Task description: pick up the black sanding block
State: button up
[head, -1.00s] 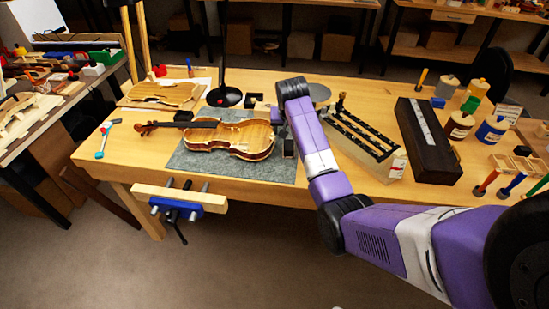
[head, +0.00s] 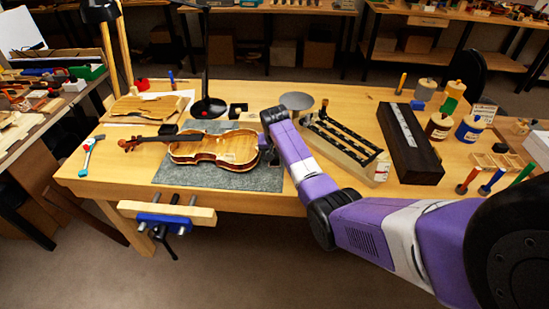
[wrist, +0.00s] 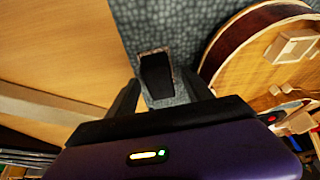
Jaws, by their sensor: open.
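The black sanding block (wrist: 157,76) stands on the grey mat (wrist: 178,28) in the wrist view. It has a grey strip along its far edge. My gripper (wrist: 160,90) is open, with one dark finger on each side of the block. I cannot tell how far the fingertips reach down beside it. In the head view my gripper (head: 268,148) is low over the right end of the mat (head: 200,177), and the arm and fingers mostly hide the block there.
The violin (head: 218,148) lies on the mat close to my gripper; its body also shows right of the fingers in the wrist view (wrist: 262,65). A strip rack (head: 345,145) and a long dark case (head: 410,150) lie right of my arm. The bench front left of the mat is mostly clear.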

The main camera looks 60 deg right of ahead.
aim_at(275, 153)
grip_shut()
jog(key=shift+r, duration=0.15)
notch_tip(275, 153, up, 20)
jog(key=b, duration=0.1)
jog(key=shift+b, duration=0.35)
dwell(0.3)
jog(key=shift+c, duration=2.3)
grip_release()
jog(key=c, duration=0.7)
jog(key=shift+o, duration=0.2)
